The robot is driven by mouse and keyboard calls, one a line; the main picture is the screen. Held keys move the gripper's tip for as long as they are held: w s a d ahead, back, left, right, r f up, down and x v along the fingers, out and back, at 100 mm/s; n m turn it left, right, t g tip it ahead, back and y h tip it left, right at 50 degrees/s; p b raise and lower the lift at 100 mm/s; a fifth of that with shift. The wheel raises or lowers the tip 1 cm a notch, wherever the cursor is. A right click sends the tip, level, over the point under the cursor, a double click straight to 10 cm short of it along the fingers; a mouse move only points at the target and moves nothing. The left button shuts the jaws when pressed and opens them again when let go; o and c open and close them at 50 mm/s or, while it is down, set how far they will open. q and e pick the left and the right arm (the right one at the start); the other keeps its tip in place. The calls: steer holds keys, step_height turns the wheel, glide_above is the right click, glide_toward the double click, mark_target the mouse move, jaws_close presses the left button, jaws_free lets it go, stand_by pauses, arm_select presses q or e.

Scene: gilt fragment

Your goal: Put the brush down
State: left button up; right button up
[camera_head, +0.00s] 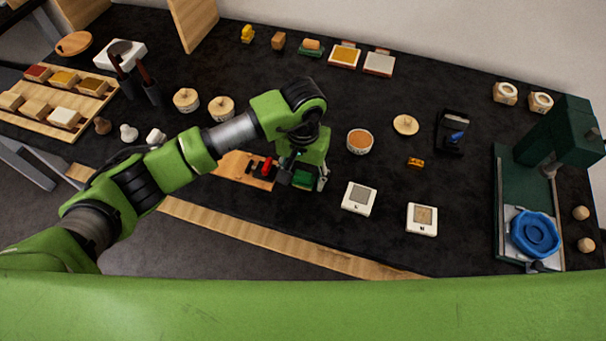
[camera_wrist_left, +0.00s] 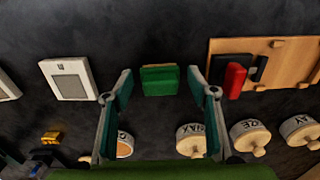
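My left gripper (camera_head: 304,182) is above the dark table near its front edge, and its fingers are apart. In the left wrist view the gripper (camera_wrist_left: 160,75) shows a gap on each side of a small green block (camera_wrist_left: 160,82) with a thin tan edge. This block may be the brush, but I cannot tell for sure. It appears to lie on the table below the fingers, touching neither. In the head view the gripper partly covers the green block (camera_head: 302,181). My right gripper is not in view.
A wooden board (camera_head: 235,167) with red and black pieces lies left of the gripper. White square devices (camera_head: 359,198) and (camera_head: 422,219) stand right of it. Round lidded pots (camera_head: 221,108) are behind. A green press (camera_head: 520,185) with a blue dish (camera_head: 535,235) stands far right.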

mark_target(303, 175)
arm_select(q)
steer(key=shift+r, duration=0.1)
steer(key=shift+r+p, duration=0.2)
steer(key=shift+p, duration=0.15)
step_height(303, 175, up, 12)
steer(key=b, duration=0.4)
steer(key=shift+b, duration=0.35)
steer(key=shift+s+f, duration=0.1)
steer(key=shift+f, duration=0.1)
